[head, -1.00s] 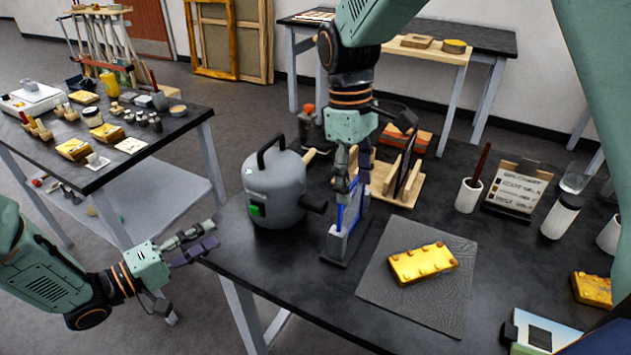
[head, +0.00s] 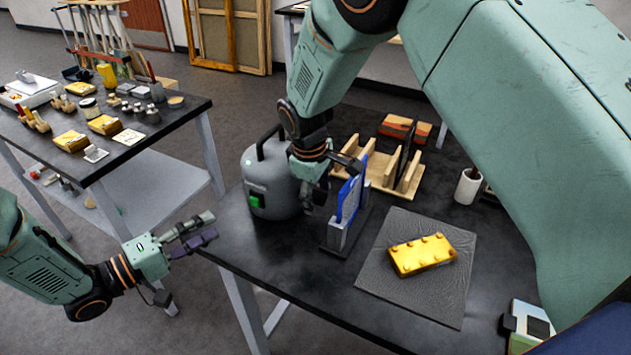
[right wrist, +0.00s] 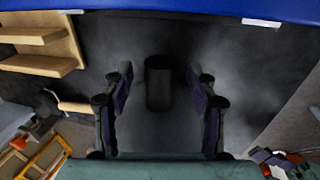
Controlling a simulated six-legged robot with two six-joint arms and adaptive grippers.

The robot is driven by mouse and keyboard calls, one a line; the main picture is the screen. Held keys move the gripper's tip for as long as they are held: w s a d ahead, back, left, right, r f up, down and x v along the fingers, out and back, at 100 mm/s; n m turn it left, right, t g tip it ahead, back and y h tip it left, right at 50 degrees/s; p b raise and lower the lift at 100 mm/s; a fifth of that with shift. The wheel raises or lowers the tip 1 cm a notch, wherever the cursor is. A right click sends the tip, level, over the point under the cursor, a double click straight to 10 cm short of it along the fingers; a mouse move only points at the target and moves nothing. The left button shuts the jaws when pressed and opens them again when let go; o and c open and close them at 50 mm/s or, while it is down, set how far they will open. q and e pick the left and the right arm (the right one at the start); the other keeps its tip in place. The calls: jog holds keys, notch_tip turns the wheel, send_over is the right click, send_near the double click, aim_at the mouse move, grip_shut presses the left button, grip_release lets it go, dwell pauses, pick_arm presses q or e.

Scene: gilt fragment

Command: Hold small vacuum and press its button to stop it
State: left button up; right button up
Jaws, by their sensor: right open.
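The small vacuum is a grey canister (head: 272,190) with a black top handle and a green button (head: 255,201) on its front. It stands upright on the dark table. My right gripper (head: 328,182) is open just right of the canister, partly hiding its right side. In the right wrist view, a dark cylinder (right wrist: 159,82), apparently the vacuum's nozzle, shows between the spread fingers of the right gripper (right wrist: 160,100); I see no grip on it. My left gripper (head: 214,227) is open and empty, off the table's left edge, below and left of the vacuum.
A blue panel in a grey stand (head: 346,226) is close to my right gripper. A wooden rack (head: 385,180) stands behind. A gold block (head: 420,254) lies on a grey mat (head: 440,305). A second table (head: 150,140) stands at left, across a floor gap.

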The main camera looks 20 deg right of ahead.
pick_arm(q)
jog(key=shift+s+r, duration=0.1)
jog(key=shift+s, duration=0.05)
pick_arm(e)
jog(key=shift+d+f, duration=0.15)
jog(key=shift+f, duration=0.45)
jog(key=shift+c, duration=0.4)
jog(key=shift+c, duration=0.7)
grip_shut()
pick_arm(q)
grip_shut()
dwell(0.7)
